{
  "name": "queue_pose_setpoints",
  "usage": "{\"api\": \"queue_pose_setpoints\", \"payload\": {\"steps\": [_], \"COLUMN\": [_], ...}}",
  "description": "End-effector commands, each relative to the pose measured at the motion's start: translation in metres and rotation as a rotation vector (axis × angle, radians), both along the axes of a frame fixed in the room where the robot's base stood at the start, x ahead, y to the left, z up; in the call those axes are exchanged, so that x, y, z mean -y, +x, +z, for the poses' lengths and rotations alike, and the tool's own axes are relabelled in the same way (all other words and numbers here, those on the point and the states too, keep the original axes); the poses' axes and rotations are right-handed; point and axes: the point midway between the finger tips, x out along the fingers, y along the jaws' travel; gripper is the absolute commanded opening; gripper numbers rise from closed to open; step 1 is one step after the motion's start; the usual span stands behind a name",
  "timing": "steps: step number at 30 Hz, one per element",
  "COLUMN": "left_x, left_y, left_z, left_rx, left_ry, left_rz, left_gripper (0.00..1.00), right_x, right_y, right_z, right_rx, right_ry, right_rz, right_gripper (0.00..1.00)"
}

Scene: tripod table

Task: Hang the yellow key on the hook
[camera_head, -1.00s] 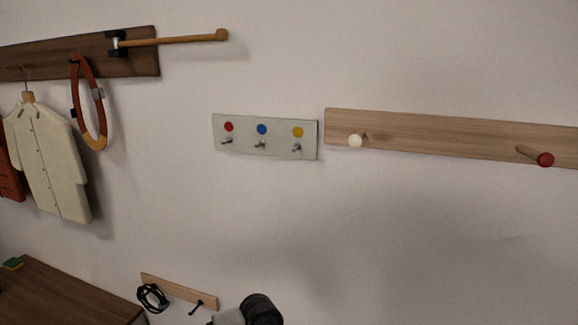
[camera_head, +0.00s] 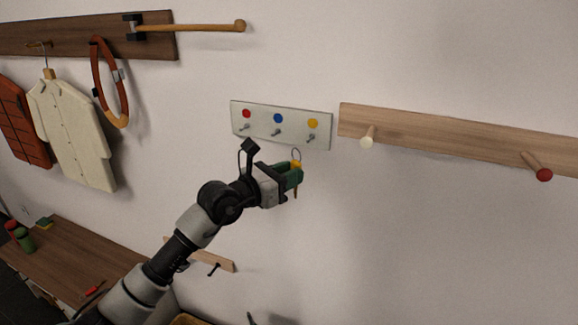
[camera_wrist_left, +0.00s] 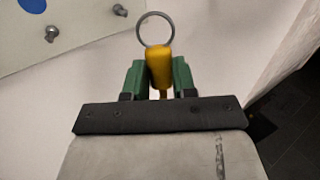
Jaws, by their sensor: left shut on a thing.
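The yellow key (camera_wrist_left: 159,66) is held between the green fingers of my left gripper (camera_wrist_left: 160,78), with its metal ring (camera_wrist_left: 155,30) standing up beyond the fingertips. In the head view the left gripper (camera_head: 294,177) is below the right end of the white hook board (camera_head: 290,133), and the ring (camera_head: 296,155) is just under the board. The board carries small metal hooks under a red, a blue and a yellow dot. The hook (camera_head: 311,138) under the yellow dot (camera_head: 313,123) is empty, above and right of the ring. The ring is apart from the hooks. My right gripper is not in view.
A wooden rail (camera_head: 450,142) with a white and a red peg is right of the board. At upper left, a dark rail (camera_head: 70,37) holds a cream jacket (camera_head: 72,130), an orange loop (camera_head: 108,80) and a protruding rod (camera_head: 195,28). A brown bench (camera_head: 70,255) stands below.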

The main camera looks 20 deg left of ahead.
Motion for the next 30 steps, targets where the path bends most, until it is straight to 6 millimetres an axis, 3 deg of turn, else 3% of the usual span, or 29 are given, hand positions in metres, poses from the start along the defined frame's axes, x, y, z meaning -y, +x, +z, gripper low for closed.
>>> {"api": "queue_pose_setpoints", "payload": {"steps": [30], "left_x": [0.002], "left_y": [0.055], "left_z": [-0.006], "left_rx": [0.003], "left_ry": [-0.002], "left_rz": [0.001], "left_gripper": [0.04], "right_x": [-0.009], "right_y": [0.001], "right_z": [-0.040], "right_rx": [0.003], "right_ry": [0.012], "right_rz": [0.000], "right_gripper": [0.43]}}
